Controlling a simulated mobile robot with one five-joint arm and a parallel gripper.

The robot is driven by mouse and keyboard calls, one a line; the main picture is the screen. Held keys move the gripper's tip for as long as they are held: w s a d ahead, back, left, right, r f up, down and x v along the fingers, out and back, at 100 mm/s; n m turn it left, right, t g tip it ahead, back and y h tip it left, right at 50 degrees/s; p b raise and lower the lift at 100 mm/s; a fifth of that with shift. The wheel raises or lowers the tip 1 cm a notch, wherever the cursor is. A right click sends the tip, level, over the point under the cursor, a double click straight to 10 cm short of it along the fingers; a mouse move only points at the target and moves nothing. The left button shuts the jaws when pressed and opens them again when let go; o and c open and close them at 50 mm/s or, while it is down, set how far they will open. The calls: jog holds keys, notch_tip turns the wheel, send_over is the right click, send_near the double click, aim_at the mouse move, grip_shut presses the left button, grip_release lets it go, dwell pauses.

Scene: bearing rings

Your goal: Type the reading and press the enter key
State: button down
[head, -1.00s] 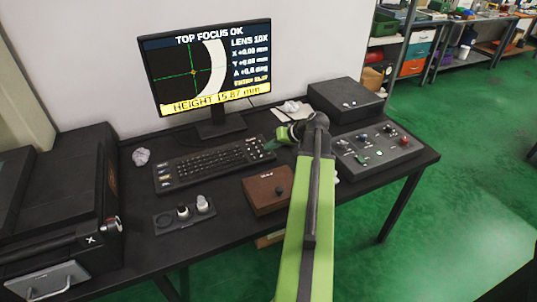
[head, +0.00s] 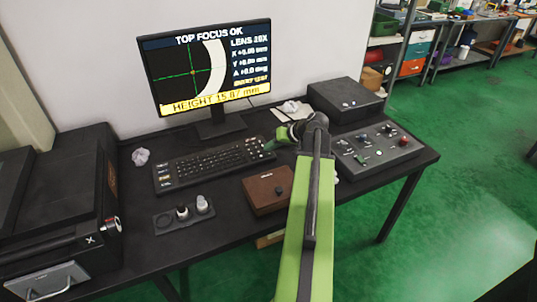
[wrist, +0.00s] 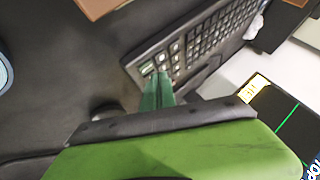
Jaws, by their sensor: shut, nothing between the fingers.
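The keyboard (head: 205,165) lies on the black desk below the monitor (head: 207,68). The monitor reads TOP FOCUS OK and HEIGHT 15.87 mm in a yellow bar; smaller text beside the ring picture is hard to read. My gripper (head: 270,146) is over the right end of the keyboard. In the wrist view the green fingers of my gripper (wrist: 160,76) are together and empty, with their tips at the keys at one end of the keyboard (wrist: 195,40). I cannot tell whether they touch a key. The fingers hide the keys beneath them.
A brown box (head: 265,192) stands in front of the keyboard, and a control panel (head: 375,146) with knobs lies at the right. Round pieces sit in a small holder (head: 165,220). Crumpled paper (head: 141,156) lies at the left. A dark machine (head: 60,200) takes up the left end.

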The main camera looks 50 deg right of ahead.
aim_at(270, 154)
jog(key=shift+f, duration=0.1)
jog(key=shift+f+b, duration=0.3)
jog(key=shift+b, duration=0.1)
jog(key=shift+f+b, duration=0.35)
dwell(0.4)
jog(key=shift+r, duration=0.1)
jog(key=shift+r+p, duration=0.65)
jog(key=shift+p, duration=0.1)
notch_tip(270, 154, up, 5)
jog(key=p, duration=0.5)
jog(key=shift+r, duration=0.1)
